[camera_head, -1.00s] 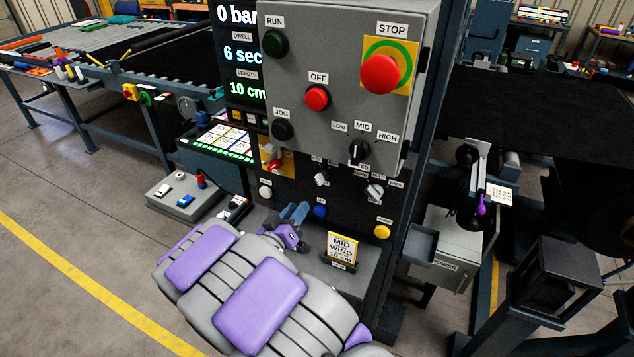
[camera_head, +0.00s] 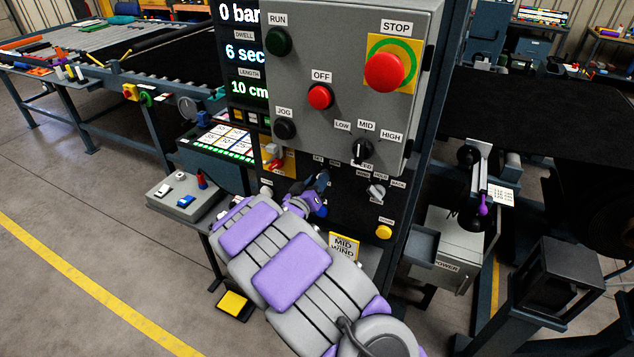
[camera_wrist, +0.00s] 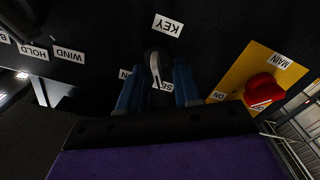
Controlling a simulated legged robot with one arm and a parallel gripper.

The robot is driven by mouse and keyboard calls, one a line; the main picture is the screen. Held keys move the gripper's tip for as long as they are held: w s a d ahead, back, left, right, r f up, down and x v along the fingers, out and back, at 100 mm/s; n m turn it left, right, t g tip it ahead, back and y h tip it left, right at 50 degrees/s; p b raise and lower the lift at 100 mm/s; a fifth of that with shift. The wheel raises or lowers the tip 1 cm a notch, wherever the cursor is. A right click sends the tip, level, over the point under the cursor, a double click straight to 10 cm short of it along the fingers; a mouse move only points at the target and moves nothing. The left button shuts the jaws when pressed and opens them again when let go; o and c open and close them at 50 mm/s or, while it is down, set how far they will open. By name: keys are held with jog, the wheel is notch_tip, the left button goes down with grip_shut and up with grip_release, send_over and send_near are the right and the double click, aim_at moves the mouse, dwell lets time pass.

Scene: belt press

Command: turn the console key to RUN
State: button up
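The console key (camera_wrist: 156,68) is a light grey bar on a dark round base, under an upside-down KEY label (camera_wrist: 167,25) in the wrist view. Its bar runs roughly toward a partly covered label that seems to read SET (camera_wrist: 168,86). Another label, ending in N (camera_wrist: 124,74), is mostly hidden by a finger. My gripper (camera_wrist: 158,88) has its two blue fingers apart, one on each side of the key, with small gaps showing. In the head view my gripper (camera_head: 318,184) is at the lower console panel and hides the key.
A red MAIN switch on a yellow plate (camera_wrist: 240,82) is close beside the fingers in the wrist view. Above my gripper is the grey button box (camera_head: 345,60) with a red STOP button (camera_head: 384,72). A selector knob (camera_head: 376,191) and yellow button (camera_head: 383,232) are to the right.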

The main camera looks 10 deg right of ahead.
jog(key=shift+a, duration=0.15)
jog(key=shift+c, duration=0.4)
jog(key=shift+d, duration=0.25)
grip_shut()
jog(key=shift+m, duration=0.3)
jog(key=m+b, duration=0.2)
jog(key=m, duration=0.1)
jog(key=m+b, duration=0.3)
jog(key=m, duration=0.1)
jog(key=m+b, duration=0.3)
jog(key=m, duration=0.1)
jog(key=shift+s+d+f, duration=0.1)
jog(key=shift+s+d, duration=0.05)
jog(key=shift+d, duration=0.1)
jog(key=shift+m, duration=0.3)
